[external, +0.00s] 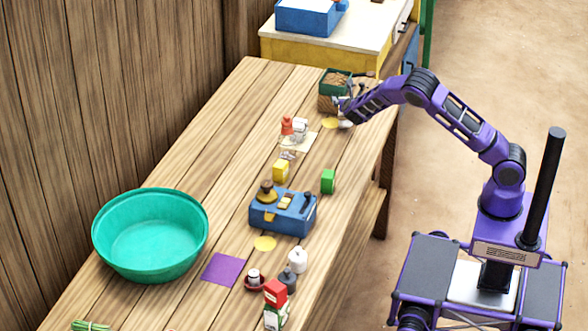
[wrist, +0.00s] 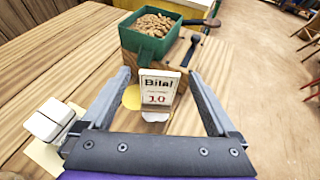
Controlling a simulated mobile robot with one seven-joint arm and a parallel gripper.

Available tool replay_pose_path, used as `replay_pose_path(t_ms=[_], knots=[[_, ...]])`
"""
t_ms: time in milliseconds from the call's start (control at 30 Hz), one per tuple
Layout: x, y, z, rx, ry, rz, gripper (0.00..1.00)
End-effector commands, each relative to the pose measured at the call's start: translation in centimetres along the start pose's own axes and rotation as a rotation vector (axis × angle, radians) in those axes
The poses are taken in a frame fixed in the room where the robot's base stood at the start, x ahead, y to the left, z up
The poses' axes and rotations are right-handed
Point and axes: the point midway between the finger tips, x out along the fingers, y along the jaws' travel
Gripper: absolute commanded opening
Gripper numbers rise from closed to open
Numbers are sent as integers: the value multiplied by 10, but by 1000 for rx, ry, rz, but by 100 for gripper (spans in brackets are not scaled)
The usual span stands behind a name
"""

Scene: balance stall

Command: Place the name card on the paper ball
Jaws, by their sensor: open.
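The name card (wrist: 158,88) is a small pale card with a dark frame, reading "Bilal" and "10" in red. It stands near upright in the wrist view, between the fingers of my gripper (wrist: 165,90). My gripper is open, with a gap on either side of the card. A white rounded lump, seemingly the paper ball (wrist: 155,116), shows right below the card's lower edge; I cannot tell whether the card rests on it. In the external view my gripper (external: 345,110) is low at the table's far right, and a white lump (external: 346,124) shows beneath it.
A green box of brown bits (wrist: 153,35) on a wooden block stands just beyond the card. A yellow disc (wrist: 131,97) lies beside the card. White blocks (wrist: 48,119) sit at left. A blue scale-like box (external: 283,212) and teal basin (external: 150,236) stand nearer.

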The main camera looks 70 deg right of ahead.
Motion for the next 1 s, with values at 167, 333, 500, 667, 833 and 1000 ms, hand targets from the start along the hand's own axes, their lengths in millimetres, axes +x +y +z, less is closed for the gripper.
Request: replay_pose_path(t_ms=[167, 333, 500, 667, 833, 1000], knots=[[-10, 1, 2, 1, 1, 3, 94], [-46, 1, 3, 2, 1, 3, 94], [-84, 1, 2, 1, 1, 4, 94], [-108, 1, 2, 1, 1, 2, 94], [-120, 0, 2, -1, 0, 1, 94], [-122, 0, 2, -1, 1, 0, 94]])
